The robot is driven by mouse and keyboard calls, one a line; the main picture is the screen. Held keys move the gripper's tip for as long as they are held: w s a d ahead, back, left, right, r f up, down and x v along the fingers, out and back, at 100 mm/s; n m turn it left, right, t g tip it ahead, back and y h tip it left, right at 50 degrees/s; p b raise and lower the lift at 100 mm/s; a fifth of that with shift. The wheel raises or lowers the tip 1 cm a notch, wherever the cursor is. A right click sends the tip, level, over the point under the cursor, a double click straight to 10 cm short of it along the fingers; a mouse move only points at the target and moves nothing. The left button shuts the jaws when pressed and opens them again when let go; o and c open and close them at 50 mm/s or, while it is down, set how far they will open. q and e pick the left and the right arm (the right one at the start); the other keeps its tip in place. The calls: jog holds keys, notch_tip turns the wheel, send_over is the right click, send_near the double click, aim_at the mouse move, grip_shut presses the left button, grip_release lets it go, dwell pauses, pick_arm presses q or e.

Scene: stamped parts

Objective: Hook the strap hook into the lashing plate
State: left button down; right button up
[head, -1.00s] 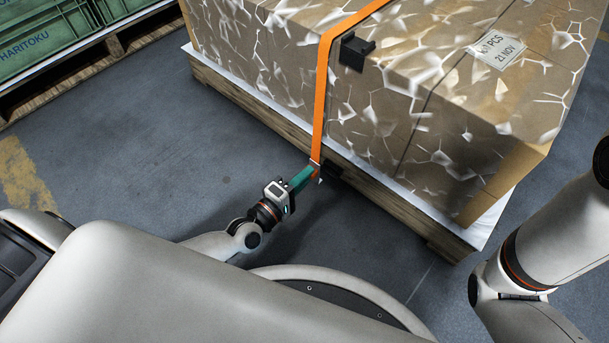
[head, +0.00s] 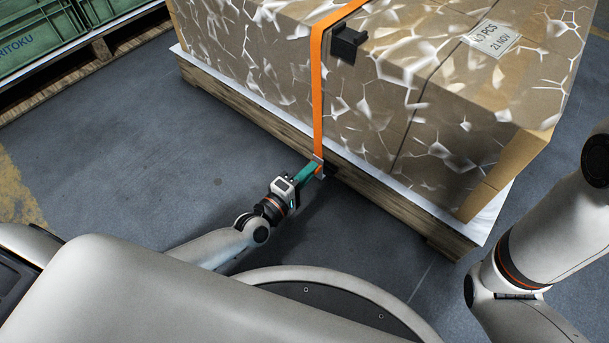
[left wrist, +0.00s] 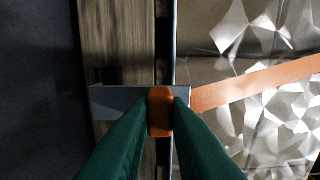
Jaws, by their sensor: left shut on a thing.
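The orange strap (head: 317,90) runs over the carton load and down its near side. At its lower end is the grey metal strap hook (head: 317,160), which also shows in the left wrist view (left wrist: 115,101). My left gripper (head: 314,169) has green fingers shut on an orange grip part of the hook (left wrist: 160,112). The hook is beside the dark lashing plate (head: 330,168) at the pallet's side, and the fingers partly cover the spot. I cannot tell whether the hook is engaged. My right gripper is out of view; only my right arm shows.
A wooden pallet (head: 374,201) carries the wrapped carton load (head: 450,90). A black corner piece (head: 348,43) sits at the load's top edge by the strap. Green crates (head: 40,40) stand at top left. The grey floor (head: 130,150) in front of the pallet is clear.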

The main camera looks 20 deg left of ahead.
pick_arm(q)
jog(key=shift+x, duration=1.55)
jog(key=c, duration=1.3)
grip_release()
jog(key=p+v, duration=0.4)
jog(key=v, duration=0.8)
jog(key=shift+p, duration=0.4)
